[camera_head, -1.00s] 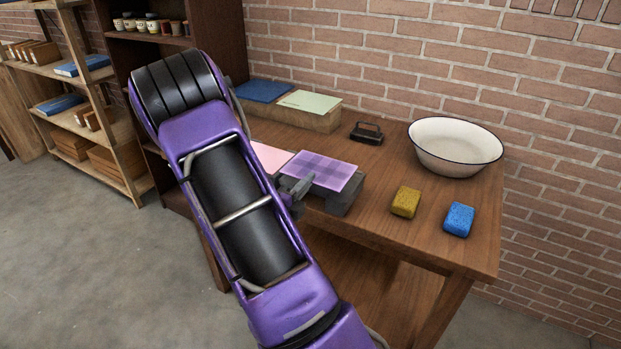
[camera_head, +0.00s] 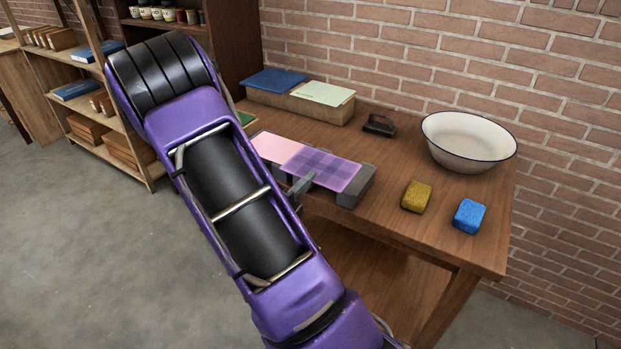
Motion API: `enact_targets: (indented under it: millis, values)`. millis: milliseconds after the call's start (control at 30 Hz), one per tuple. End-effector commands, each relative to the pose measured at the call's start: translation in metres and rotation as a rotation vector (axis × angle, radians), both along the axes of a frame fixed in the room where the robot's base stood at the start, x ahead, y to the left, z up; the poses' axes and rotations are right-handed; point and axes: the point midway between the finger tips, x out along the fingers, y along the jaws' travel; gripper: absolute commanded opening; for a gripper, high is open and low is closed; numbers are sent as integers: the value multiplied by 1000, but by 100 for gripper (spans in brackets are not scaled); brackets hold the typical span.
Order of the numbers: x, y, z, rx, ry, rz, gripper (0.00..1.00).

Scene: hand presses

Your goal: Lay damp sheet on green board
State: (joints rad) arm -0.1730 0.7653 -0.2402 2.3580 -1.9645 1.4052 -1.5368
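A translucent purple plaid sheet (camera_head: 330,171) lies flat over a grey block at the front of the table, or just above it; I cannot tell if they touch. My gripper (camera_head: 302,184) is at the sheet's front edge, partly hidden by my arm, and appears shut on that edge. A pale pink sheet (camera_head: 274,147) lies just left of the plaid one. A small green edge (camera_head: 247,119), perhaps the green board, shows beside my arm, which hides the rest.
The grey block (camera_head: 358,187) sticks out right of the sheet. Behind are a blue board (camera_head: 275,79) and a pale green sheet (camera_head: 323,93) on a wooden block, and a dark handled tool (camera_head: 378,125). A white basin (camera_head: 468,140), yellow sponge (camera_head: 416,197) and blue sponge (camera_head: 469,216) stand right.

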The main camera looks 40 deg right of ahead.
Motion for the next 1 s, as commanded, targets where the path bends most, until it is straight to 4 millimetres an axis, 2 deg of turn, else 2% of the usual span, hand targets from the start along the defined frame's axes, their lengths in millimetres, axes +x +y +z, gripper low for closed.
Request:
enact_targets:
  millis: [1000]
  values:
    - [-46, 115, 0, 1, 0, 4, 0]
